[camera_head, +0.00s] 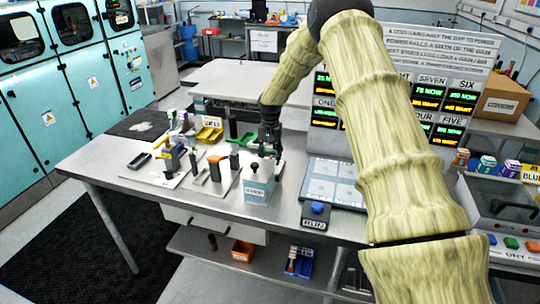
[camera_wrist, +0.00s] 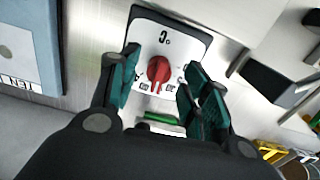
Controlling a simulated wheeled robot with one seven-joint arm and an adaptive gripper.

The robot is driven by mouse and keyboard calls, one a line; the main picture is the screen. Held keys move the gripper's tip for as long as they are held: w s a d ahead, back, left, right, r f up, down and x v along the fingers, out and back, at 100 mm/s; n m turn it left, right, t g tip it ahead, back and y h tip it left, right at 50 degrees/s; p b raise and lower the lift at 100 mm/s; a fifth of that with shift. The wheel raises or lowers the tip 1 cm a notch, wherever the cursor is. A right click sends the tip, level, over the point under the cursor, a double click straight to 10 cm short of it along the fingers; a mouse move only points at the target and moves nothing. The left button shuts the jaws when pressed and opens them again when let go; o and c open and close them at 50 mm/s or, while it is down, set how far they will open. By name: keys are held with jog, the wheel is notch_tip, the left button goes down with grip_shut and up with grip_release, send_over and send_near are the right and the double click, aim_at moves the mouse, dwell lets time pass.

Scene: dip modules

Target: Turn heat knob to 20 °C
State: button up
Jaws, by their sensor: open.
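A red knob (camera_wrist: 159,70) sits on a white dial plate (camera_wrist: 166,38) with a dark edge in the wrist view. Dark marks ring the knob, but they are too small and tilted to read surely, so its setting cannot be told. My gripper (camera_wrist: 163,74) is open, with one green-padded finger on each side of the knob; contact cannot be told. In the head view my gripper (camera_head: 268,142) points down over the metal bench, behind a pale box (camera_head: 258,187). The knob is not clearly visible there.
On the bench (camera_head: 110,173), trays and small parts stand left of my gripper. In the wrist view a green bar (camera_wrist: 160,121) lies below the knob and dark and yellow items stand at right.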

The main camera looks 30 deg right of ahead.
jog(key=shift+f, duration=0.2)
jog(key=c, duration=1)
jog(key=shift+c, duration=0.2)
